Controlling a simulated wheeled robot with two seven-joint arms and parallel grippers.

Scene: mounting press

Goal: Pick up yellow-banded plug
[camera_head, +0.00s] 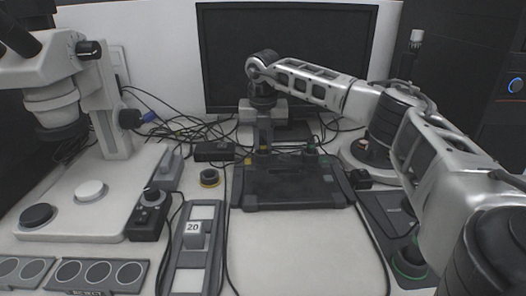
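My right gripper (263,138) reaches in from the right and points down over the back left part of a dark tray (290,198). Small yellow marks, apparently of the yellow-banded plug (263,149), show right at its fingertips. The fingers hide most of the plug, and I cannot tell whether they touch it or whether they are open or shut. A green-banded plug (311,148) stands to the right at the tray's back. A black round piece with a yellow ring (209,177) lies left of the tray. My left gripper is out of view.
A microscope (75,95) stands on the left. A monitor (280,50) stands behind my arm, with loose cables below. A block marked 20 (193,236) sits on a rail at front left. A green-ringed round piece (408,262) is at front right. The front middle is clear.

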